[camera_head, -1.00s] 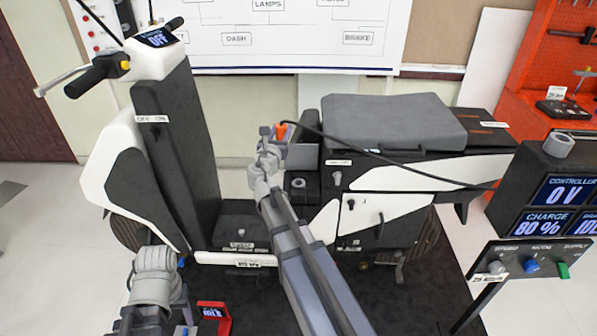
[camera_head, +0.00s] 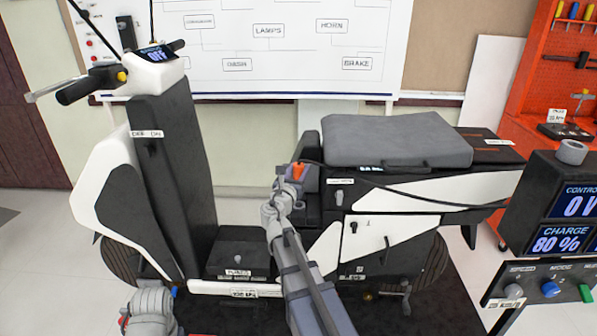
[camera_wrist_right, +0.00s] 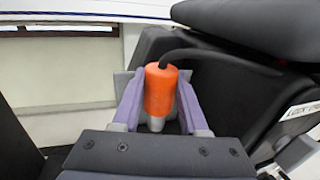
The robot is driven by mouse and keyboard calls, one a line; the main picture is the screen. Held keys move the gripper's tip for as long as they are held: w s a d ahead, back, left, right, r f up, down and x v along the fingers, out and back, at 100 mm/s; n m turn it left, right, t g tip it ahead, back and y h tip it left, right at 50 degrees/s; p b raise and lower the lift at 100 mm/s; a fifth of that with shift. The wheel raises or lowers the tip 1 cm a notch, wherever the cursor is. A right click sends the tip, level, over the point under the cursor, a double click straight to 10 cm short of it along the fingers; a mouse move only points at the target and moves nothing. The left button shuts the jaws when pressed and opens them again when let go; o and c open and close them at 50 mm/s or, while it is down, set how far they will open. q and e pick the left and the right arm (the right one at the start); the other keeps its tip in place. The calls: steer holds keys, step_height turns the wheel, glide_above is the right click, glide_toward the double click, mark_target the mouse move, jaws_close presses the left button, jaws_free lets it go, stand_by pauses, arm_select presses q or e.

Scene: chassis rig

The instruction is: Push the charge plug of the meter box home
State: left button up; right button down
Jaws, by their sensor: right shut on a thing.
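The orange charge plug (camera_head: 298,171) is upright between the jaws of my right gripper (camera_head: 301,180), in front of the scooter seat. In the right wrist view the purple fingers of the right gripper (camera_wrist_right: 160,92) flank the orange plug (camera_wrist_right: 160,91), and a silver tip shows below its body. The black cable leaves its top and runs right toward the meter box (camera_head: 540,192), which reads 0 V and CHARGE 80 %. The socket beneath the plug is hidden, so I cannot tell how deep the plug sits. My left gripper is out of view; only part of its arm shows at the bottom left.
The grey seat (camera_head: 395,142) is close to the right of the plug. The scooter's tall front column (camera_head: 175,190) stands to the left, with open room above the footboard (camera_head: 235,250). A switch panel (camera_head: 545,290) stands at the lower right.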

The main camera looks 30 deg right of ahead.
steer(key=shift+f+b, duration=2.75)
steer(key=shift+f, duration=0.15)
steer(key=shift+f+b, duration=2.05)
steer(key=shift+c, duration=1.8)
jaws_free()
steer(key=v, duration=0.8)
